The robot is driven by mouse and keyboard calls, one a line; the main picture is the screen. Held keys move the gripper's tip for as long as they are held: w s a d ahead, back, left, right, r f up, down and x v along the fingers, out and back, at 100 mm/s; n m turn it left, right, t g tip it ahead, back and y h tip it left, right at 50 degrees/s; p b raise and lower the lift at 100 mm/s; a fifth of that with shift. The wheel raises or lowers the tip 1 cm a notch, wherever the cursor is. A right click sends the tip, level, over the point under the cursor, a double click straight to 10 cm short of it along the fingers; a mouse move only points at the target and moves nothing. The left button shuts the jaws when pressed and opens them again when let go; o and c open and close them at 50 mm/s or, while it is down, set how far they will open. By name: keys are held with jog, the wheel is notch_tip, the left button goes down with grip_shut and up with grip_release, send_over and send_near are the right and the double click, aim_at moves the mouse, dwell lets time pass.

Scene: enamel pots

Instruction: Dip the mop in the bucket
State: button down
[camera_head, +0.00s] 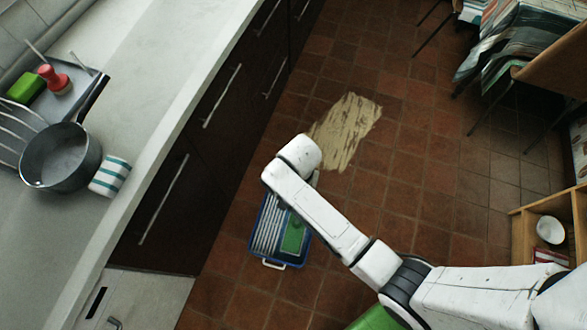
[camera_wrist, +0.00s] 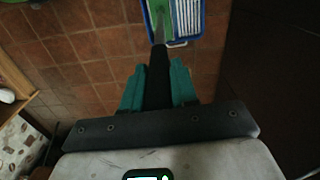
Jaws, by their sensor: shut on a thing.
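The blue bucket (camera_head: 271,262) stands on the tiled floor, with a pale ribbed insert (camera_head: 267,226) on its left side. The mop's flat green head (camera_head: 292,238) shows within the bucket's rim outline, on the right side; I cannot tell how deep it sits. In the wrist view, my gripper (camera_wrist: 156,78) has its teal fingers shut on the dark mop handle (camera_wrist: 158,62). The handle runs away toward the green head and the blue bucket (camera_wrist: 178,43) at the top. In the head view my arm hides the gripper and most of the handle.
A beige spill (camera_head: 346,128) lies on the floor beyond the bucket. Dark cabinets (camera_head: 190,170) and a counter with a pot (camera_head: 60,157) stand on the left. A wooden shelf (camera_head: 523,240) and a table with chairs are on the right. A green object (camera_head: 376,319) shows at the bottom edge.

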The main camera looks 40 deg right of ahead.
jog(key=shift+f+b, duration=2.3)
jog(key=shift+b, duration=0.35)
notch_tip(320, 180, down, 16)
jog(key=b, duration=1)
jog(key=shift+r, duration=0.15)
notch_tip(320, 180, up, 19)
jog(key=p, duration=1.8)
jog(key=shift+w, duration=0.1)
